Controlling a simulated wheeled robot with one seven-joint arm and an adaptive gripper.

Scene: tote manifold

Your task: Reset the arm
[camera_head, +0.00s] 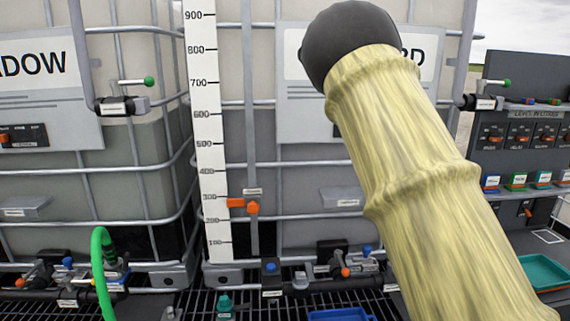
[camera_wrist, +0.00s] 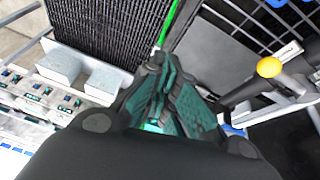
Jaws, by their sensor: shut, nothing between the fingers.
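In the wrist view my gripper (camera_wrist: 154,62) has dark teal fingers, which come together at their tips with nothing held between them. In the head view my arm, in a pale yellow ribbed sleeve with a dark rounded joint, rises across the right of centre. I cannot make out the gripper in that view. The arm hides part of the right tank's label and the area behind it.
Two caged tanks stand ahead; the right one has a white level scale (camera_head: 209,130) with orange markers. A green hose (camera_head: 98,262) curves at lower left. Valves and pipes run along the bottom. A dark control panel (camera_head: 520,135) and a teal tray (camera_head: 543,272) are at right.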

